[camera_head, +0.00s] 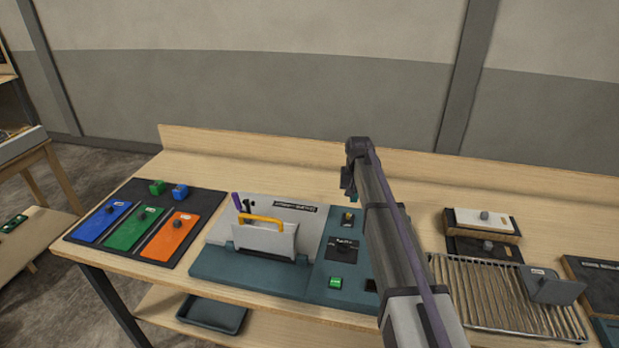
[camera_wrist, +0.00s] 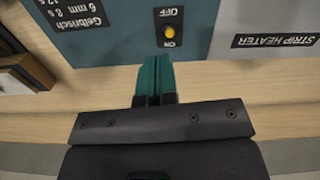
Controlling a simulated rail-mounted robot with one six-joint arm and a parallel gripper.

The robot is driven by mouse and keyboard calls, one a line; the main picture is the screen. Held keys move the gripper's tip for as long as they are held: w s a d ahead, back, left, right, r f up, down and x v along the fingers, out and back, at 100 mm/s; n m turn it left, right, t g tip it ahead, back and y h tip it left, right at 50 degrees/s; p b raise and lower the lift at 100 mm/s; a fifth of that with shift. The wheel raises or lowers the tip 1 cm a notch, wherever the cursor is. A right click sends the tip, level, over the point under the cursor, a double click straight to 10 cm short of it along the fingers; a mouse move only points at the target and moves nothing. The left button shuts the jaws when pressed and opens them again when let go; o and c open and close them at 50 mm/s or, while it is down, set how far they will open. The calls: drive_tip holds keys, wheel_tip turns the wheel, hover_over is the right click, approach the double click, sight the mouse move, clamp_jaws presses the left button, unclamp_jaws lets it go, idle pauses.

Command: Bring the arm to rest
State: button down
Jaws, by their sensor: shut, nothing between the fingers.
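My arm reaches up from the bottom right of the head view over the workbench (camera_head: 280,150). My gripper (camera_head: 347,188) hangs at the arm's far end, above the right part of the strip heater console (camera_head: 215,262). In the wrist view my gripper's teal fingers (camera_wrist: 154,68) are together with nothing between them. Their tips are close to the ON/OFF marking by a yellow round knob or lamp (camera_wrist: 169,32) on the blue-grey panel (camera_wrist: 215,15). I cannot tell if they touch the panel.
A yellow handle (camera_head: 261,218) and a green button (camera_head: 336,283) are on the console. A dark mat with blue (camera_head: 100,221), green (camera_head: 132,228) and orange (camera_head: 169,237) plates lies left. A wire rack (camera_head: 490,295) stands right. Bare bench lies behind the console.

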drive_tip(key=s+f+n+b, duration=0.1)
drive_tip(key=s+f+b, duration=0.2)
drive_tip(key=s, duration=3.2)
drive_tip(key=shift+s+d+n, duration=0.15)
drive_tip(key=shift+d+n, duration=0.05)
drive_tip(key=shift+n, duration=0.2)
